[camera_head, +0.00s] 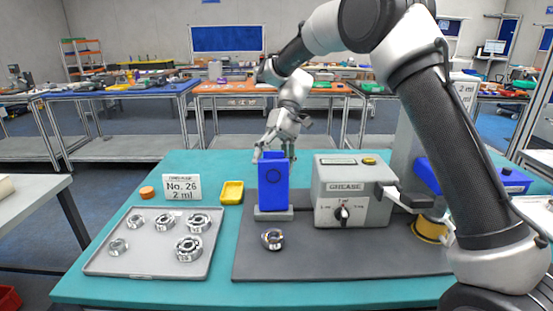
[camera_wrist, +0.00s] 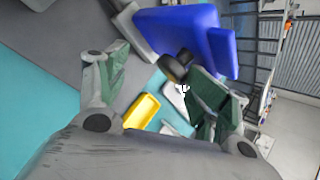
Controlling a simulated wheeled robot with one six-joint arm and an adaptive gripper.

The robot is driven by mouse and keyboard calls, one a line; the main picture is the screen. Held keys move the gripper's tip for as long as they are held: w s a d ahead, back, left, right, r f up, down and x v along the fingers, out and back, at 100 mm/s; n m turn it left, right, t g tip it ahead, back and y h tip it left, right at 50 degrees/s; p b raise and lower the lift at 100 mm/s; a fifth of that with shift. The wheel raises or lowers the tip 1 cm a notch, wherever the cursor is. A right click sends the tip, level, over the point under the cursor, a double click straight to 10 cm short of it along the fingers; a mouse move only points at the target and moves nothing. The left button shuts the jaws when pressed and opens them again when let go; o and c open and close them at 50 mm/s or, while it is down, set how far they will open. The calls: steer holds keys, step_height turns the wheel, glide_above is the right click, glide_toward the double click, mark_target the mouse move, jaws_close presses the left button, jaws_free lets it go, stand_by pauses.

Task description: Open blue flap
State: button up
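The blue flap (camera_head: 273,187) stands upright on a small grey base at the middle of the table; its front shows a faint round mark. My gripper (camera_head: 276,152) is at the flap's upper edge, on its far side, and the flap partly hides it. In the wrist view the blue flap (camera_wrist: 190,27) is at the top, just beyond the fingertips. My gripper (camera_wrist: 152,66) has its two green-padded fingers wide apart with nothing held. Whether a finger touches the flap, I cannot tell.
A grey grease box (camera_head: 345,192) with a dial stands right of the flap. A bearing ring (camera_head: 272,239) lies on the dark mat in front. A tray (camera_head: 150,262) of several bearings, a sign (camera_head: 181,188) and a yellow bin (camera_head: 232,192) are to the left.

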steer(key=shift+d, duration=0.2)
steer(key=v, duration=1.2)
steer(key=shift+a+r, duration=0.1)
steer(key=shift+a, duration=0.05)
